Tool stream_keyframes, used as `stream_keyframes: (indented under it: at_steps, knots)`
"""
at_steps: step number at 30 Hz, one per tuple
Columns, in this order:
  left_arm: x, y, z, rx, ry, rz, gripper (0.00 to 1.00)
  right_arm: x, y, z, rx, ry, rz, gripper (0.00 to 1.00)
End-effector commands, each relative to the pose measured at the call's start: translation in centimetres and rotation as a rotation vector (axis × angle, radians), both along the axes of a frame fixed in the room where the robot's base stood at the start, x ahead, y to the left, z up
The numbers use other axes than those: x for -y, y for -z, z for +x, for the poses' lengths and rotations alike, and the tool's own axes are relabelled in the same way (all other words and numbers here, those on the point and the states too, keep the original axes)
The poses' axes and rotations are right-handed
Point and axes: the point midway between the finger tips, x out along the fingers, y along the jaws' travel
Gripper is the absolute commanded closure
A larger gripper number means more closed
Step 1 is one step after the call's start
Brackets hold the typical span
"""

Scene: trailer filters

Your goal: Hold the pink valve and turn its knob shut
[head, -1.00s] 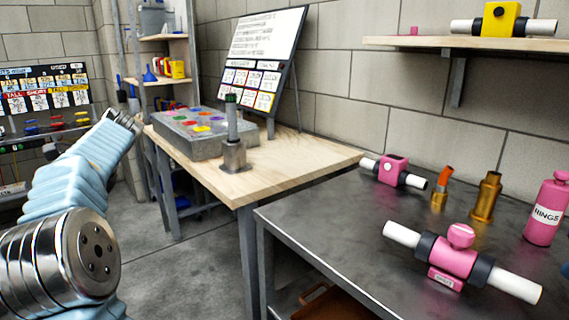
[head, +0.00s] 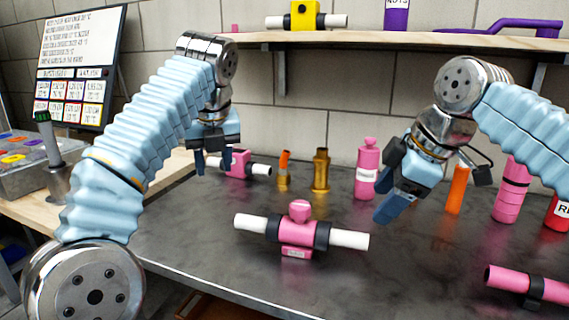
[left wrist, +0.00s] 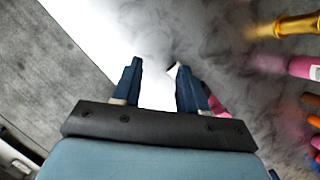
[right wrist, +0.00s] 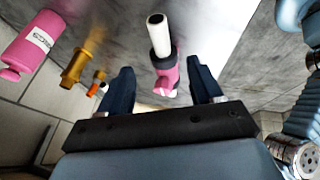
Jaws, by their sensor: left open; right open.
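A pink valve (head: 298,252) with black collars, white pipe ends and a round pink knob (head: 300,211) on top lies on the dark table (head: 200,240). My left gripper (head: 213,165) is open and empty, above and behind the valve's left end, in front of a second pink valve (head: 238,166) without a visible knob. My right gripper (head: 388,187) is open and empty, right of and above the knobbed valve. In the right wrist view, a white pipe end and pink part of a valve (right wrist: 163,65) show between the fingers, apart from them. The left wrist view shows mostly glare between the fingers (left wrist: 157,65).
Behind stand an orange-topped brass fitting (head: 283,172), a brass piece (head: 321,170) and a pink bottle (head: 367,170). An orange cylinder (head: 458,188) and pink bottle (head: 511,190) stand right, a pink pipe (head: 530,284) front right. A shelf (head: 350,38) overhangs the back. Front middle is clear.

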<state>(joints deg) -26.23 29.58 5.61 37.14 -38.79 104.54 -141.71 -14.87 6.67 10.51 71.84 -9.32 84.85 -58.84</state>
Motion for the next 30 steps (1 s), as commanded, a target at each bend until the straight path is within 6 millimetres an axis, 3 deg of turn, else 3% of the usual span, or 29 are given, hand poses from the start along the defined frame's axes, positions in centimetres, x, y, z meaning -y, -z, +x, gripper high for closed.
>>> stream_keyframes:
  at_steps: [1, 3, 6, 10, 17, 30]
  knots:
    - [3.4, -0.4, -0.6, -0.007, 0.105, -0.002, 0.57, 0.0, 0.0, 0.0, 0.0, 0.0, 0.0, 0.35]
    - [7.2, -0.9, -1.6, -0.017, 0.239, -0.001, 0.57, 0.0, 0.0, 0.0, 0.0, 0.0, 0.0, 0.35]
    - [11.4, -1.4, -3.1, -0.029, 0.397, 0.002, 0.57, 0.0, 0.0, 0.0, 0.0, 0.0, 0.0, 0.35]
    - [14.8, -1.8, -4.6, -0.037, 0.528, 0.005, 0.57, 0.0, 0.0, 0.0, 0.0, 0.0, 0.0, 0.35]
    - [16.3, -1.9, -5.4, -0.042, 0.591, 0.007, 0.57, -0.4, 1.1, 0.4, -0.003, -0.001, -0.002, 0.35]
    - [16.1, -1.9, -5.4, -0.041, 0.586, 0.008, 0.57, -3.3, 9.2, 3.2, -0.004, -0.001, -0.001, 0.35]
